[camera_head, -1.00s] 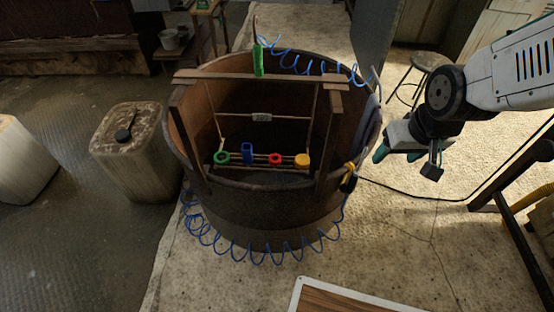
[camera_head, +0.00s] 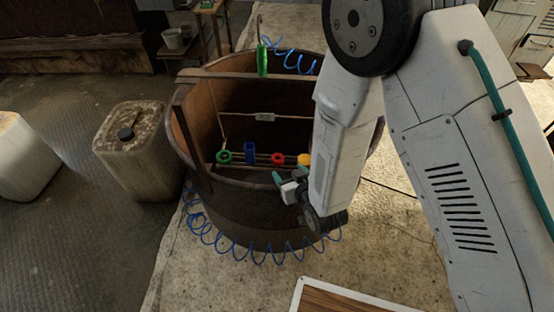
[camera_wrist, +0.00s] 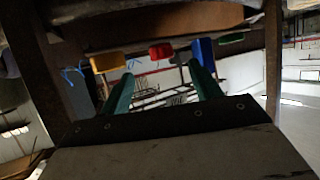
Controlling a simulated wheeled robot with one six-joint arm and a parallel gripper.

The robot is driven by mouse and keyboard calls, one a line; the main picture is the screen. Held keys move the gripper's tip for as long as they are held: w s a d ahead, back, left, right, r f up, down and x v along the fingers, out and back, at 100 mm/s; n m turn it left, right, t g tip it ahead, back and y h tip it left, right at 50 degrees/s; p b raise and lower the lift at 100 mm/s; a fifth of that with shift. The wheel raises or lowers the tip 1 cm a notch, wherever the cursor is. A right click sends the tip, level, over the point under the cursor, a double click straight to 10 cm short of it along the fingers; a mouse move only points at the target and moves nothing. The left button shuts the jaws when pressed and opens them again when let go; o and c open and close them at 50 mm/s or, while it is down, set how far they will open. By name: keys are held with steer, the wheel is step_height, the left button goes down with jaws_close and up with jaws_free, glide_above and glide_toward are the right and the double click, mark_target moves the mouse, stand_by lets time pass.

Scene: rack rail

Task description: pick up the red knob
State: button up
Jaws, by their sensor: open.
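The red knob (camera_head: 277,159) sits on a thin rail inside the large rusty tub (camera_head: 235,205), between a blue block and a yellow knob. In the wrist view the red knob (camera_wrist: 160,51) appears beyond my fingertips, roughly midway between them. My gripper (camera_head: 283,178) is at the tub's front rim, just below the red knob in the picture. Its teal fingers (camera_wrist: 161,72) are apart with nothing held between them.
The blue block (camera_head: 250,152) and green ring (camera_head: 224,157) are left of the red knob; the yellow knob (camera_head: 304,160) is close on its right, partly behind my arm. A wooden crossbar (camera_head: 235,76) spans the tub above. A blue coiled hose (camera_head: 240,252) lies around the base.

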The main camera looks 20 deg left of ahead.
mark_target(279, 160)
steer(key=shift+w+a+r, duration=0.1)
steer(key=shift+w+a, duration=0.15)
steer(key=shift+w, duration=0.05)
steer(key=x, duration=0.7)
steer(key=shift+a+r, duration=0.15)
steer(key=shift+c, duration=0.3)
steer(key=c, duration=1)
